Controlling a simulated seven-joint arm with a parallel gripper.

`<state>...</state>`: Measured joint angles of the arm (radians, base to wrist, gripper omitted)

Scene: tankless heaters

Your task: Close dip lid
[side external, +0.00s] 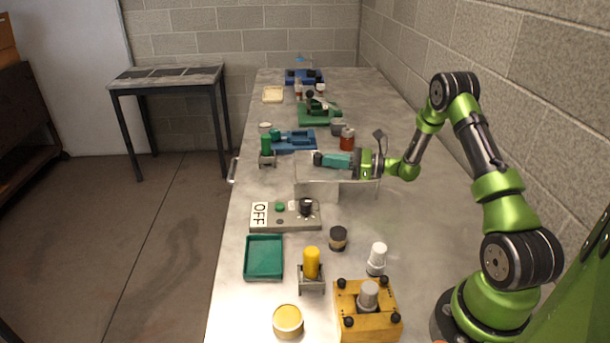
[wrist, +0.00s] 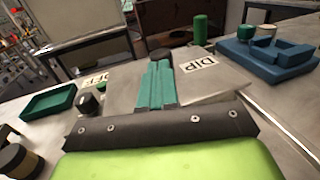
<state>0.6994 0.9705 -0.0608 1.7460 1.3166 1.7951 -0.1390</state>
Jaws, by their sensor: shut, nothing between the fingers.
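The dip lid is a flat grey plate marked DIP (wrist: 222,82) in the wrist view. It looks roughly level there. In the side view a pale grey box (side external: 318,190) stands below my gripper, and the plate over it is partly hidden by my gripper. My gripper (side external: 322,159) has teal fingers, held together and empty, pointing left just above the plate. In the wrist view the fingers (wrist: 158,66) reach across the plate. A dark rounded piece (wrist: 160,53) shows at their tips. I cannot tell whether the fingers touch the lid.
A grey control box with an OFF label (side external: 259,214) stands nearer the camera. A blue fixture (side external: 294,141), a green cylinder (side external: 266,145) and a red-brown jar (side external: 347,139) stand behind. A green tray (side external: 263,257) and yellow fixture (side external: 367,313) are in front.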

